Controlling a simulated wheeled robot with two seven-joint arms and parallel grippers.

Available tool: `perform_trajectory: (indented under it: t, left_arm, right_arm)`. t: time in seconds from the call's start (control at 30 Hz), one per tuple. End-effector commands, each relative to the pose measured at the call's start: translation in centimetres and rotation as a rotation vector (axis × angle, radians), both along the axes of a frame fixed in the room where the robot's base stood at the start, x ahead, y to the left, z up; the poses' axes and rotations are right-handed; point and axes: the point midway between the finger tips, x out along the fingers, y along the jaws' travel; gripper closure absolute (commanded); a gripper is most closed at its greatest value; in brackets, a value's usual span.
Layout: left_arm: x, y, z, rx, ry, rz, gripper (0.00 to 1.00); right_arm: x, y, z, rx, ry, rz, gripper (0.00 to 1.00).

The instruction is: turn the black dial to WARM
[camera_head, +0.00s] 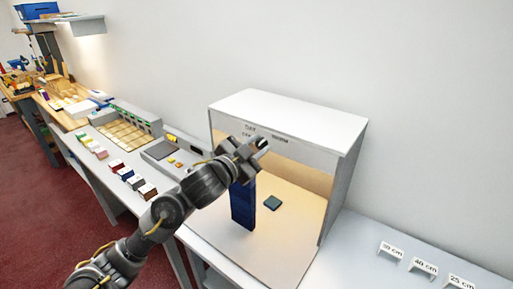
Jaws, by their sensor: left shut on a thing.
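A white viewing booth (290,115) with an open front stands on the counter. Small dark labels (280,136) sit on its front top panel, too small to read surely. My left gripper (260,144) reaches up to this panel, beside the labels, and is shut on the black dial. The dial is mostly hidden by the fingers, so its pointer setting cannot be told. My right gripper is not in view.
A tall dark blue block (243,205) stands at the booth's front left, behind my arm. A dark green swatch (273,202) lies on the booth floor. Several swatch blocks (117,165) line the counter at left. Length signs (425,266) stand at right.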

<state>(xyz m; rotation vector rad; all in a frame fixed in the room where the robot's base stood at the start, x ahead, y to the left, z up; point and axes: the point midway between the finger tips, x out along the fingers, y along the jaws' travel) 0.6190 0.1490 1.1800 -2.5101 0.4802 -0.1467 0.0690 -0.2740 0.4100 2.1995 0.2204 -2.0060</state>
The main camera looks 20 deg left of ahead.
Motion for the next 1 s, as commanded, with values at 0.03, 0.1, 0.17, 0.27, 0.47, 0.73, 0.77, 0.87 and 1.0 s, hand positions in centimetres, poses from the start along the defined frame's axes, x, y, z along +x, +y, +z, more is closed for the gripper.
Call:
perform_trajectory:
  t: [0.03,0.1,0.17,0.27,0.47,0.73,0.77,0.87,1.0]
  left_arm:
    - [-0.02,-0.06,-0.09,0.013,-0.005,-0.001,0.95]
    - [-0.03,-0.07,-0.09,0.026,-0.010,-0.001,0.95]
    - [-0.04,-0.08,-0.08,0.035,-0.013,-0.001,0.95]
    - [-0.04,-0.08,-0.08,0.043,-0.016,-0.001,0.95]
    - [-0.04,-0.08,-0.08,0.045,-0.017,-0.001,0.95]
    - [-0.03,-0.08,-0.07,0.044,-0.017,-0.001,0.59]
    - [-0.03,-0.08,-0.07,0.044,-0.017,-0.001,0.55]
    - [-0.03,-0.06,-0.06,0.043,-0.016,-0.001,0.51]
    - [-0.02,-0.06,-0.05,0.043,-0.016,-0.001,0.51]
  right_arm:
    - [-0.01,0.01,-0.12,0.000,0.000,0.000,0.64]
    - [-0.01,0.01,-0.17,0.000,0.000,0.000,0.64]
    - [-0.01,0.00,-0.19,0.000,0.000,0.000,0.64]
    - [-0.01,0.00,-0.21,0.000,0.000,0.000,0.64]
    - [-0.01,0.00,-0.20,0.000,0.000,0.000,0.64]
    - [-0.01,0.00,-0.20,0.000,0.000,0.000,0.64]
    - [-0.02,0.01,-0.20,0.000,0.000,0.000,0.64]
    - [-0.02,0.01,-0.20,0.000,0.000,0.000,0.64]
    - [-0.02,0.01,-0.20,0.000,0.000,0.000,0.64]
